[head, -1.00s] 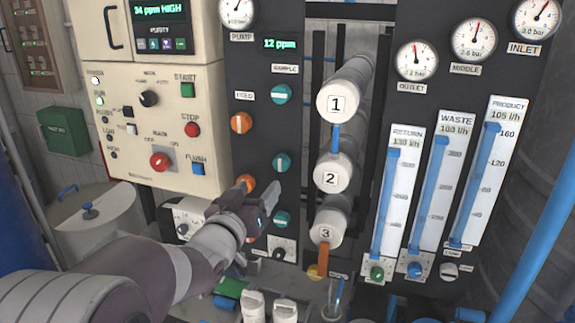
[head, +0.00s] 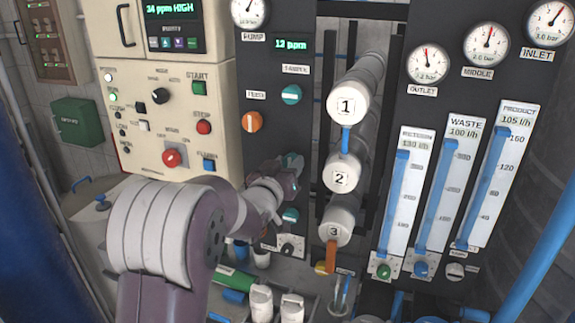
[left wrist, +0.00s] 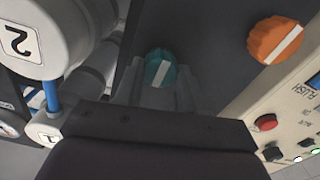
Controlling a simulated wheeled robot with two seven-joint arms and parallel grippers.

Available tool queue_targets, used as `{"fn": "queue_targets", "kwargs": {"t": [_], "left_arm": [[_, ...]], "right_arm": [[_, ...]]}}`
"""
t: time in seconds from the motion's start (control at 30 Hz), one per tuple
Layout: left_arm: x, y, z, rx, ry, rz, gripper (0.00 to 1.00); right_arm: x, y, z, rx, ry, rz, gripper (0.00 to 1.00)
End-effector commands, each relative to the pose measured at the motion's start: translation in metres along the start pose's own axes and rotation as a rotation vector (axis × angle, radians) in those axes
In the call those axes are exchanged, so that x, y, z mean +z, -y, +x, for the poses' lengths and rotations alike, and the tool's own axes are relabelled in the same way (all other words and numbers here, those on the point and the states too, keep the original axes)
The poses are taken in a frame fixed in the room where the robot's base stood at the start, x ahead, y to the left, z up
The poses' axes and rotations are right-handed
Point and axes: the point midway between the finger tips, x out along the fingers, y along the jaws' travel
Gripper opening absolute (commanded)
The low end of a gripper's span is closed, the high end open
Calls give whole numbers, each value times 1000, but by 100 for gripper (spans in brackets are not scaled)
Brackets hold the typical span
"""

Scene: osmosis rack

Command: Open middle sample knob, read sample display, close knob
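The middle teal sample knob (head: 293,160) is mostly hidden behind my left gripper (head: 292,176) in the head view. In the left wrist view this teal knob (left wrist: 160,70) shows between the grey fingers, its white stripe slightly tilted. The fingers look spread around it; whether they touch it is not clear. The upper teal knob (head: 292,94) and lower teal knob (head: 290,215) are free. The green sample display (head: 291,44) seems to read 12 ppm, slightly blurred. My right gripper is not in view.
Numbered white cylinders (head: 342,172) stick out just right of the gripper. The cream control box (head: 180,105) is to the left. Bottles (head: 262,303) stand below.

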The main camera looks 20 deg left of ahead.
Motion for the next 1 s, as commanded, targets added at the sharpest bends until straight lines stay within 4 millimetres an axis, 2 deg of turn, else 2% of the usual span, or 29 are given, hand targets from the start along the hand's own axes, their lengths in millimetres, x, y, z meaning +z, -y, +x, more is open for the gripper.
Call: {"fn": "queue_targets", "kwargs": {"t": [0.03, 0.07, 0.27, 0.47, 1.0], "left_arm": [[0, 0, 0, 0, 0, 0, 13], [0, 0, 0, 0, 0, 0, 9], [0, 0, 0, -1, -1, 7, 9], [3, 1, 0, 0, -2, 68, 9], [6, 0, 0, 0, -4, 529, 9]], "right_arm": [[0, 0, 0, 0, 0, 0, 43], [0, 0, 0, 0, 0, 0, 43], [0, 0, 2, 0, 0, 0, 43], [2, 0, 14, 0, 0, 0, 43], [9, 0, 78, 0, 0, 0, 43]]}}
